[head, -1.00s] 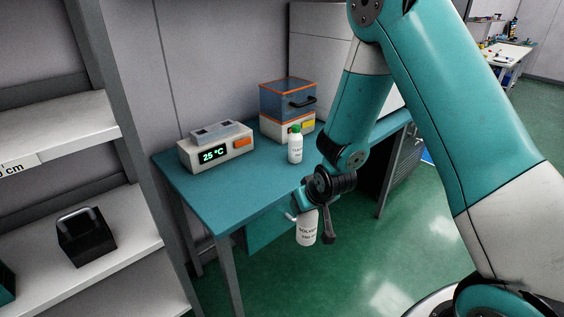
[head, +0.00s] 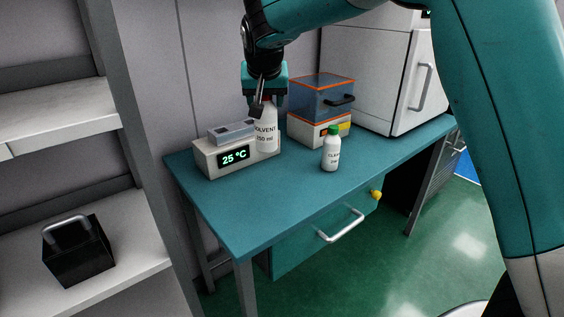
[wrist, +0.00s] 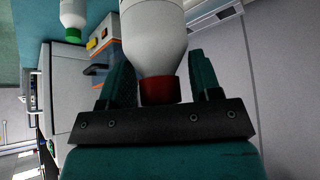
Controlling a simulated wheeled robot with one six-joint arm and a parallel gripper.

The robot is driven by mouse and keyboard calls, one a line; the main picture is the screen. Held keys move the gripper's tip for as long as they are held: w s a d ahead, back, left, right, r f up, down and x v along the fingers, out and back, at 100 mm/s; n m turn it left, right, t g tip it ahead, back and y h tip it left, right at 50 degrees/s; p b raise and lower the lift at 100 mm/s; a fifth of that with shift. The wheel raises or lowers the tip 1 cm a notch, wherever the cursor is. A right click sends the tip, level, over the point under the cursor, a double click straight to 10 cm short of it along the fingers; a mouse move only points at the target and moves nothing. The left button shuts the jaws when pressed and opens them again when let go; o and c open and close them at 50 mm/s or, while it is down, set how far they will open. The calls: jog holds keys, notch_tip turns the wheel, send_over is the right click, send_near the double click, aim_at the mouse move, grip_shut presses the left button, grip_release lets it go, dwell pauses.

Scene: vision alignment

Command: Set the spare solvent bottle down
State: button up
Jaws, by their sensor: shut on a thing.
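The white solvent bottle (head: 266,134), labelled "SOLVENT", is upright in my gripper (head: 266,98), in front of the right part of the temperature box in the head view. In the wrist view the bottle (wrist: 153,35) with its red cap sits between the two teal fingers of my gripper (wrist: 160,88). My gripper is shut on it near the cap. Whether the bottle's base touches anything is unclear. The teal table (head: 270,205) lies below. A second white bottle with a green cap (head: 331,150) stands on the table to the right.
A box with a "25 °C" display (head: 222,160) stands at the table's left back. A blue-lidded box with orange edges (head: 320,100) and a large white cabinet (head: 372,75) stand behind. The table's front middle is clear. A shelf with a black handled block (head: 78,252) is at left.

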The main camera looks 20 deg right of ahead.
notch_tip(320, 180, down, 16)
jog(key=p, duration=0.1)
jog(key=shift+r, duration=0.15)
jog(key=o, duration=1.4)
jog(key=shift+c, duration=0.2)
jog(key=b, duration=0.1)
send_near(267, 145)
jog(key=x, duration=0.4)
jog(key=shift+w, duration=0.2)
jog(key=s+a+r+n+g+y, duration=0.1)
jog(key=s+n+g+y, duration=0.2)
jog(key=s, duration=1.3)
jog(key=s+a+r+n+g+y, duration=0.1)
jog(key=s+n, duration=0.6)
jog(key=s, duration=1)
jog(key=shift+s+a+g+y, duration=0.25)
jog(key=shift+a+g+y, duration=0.2)
jog(key=shift+g+y, duration=0.65)
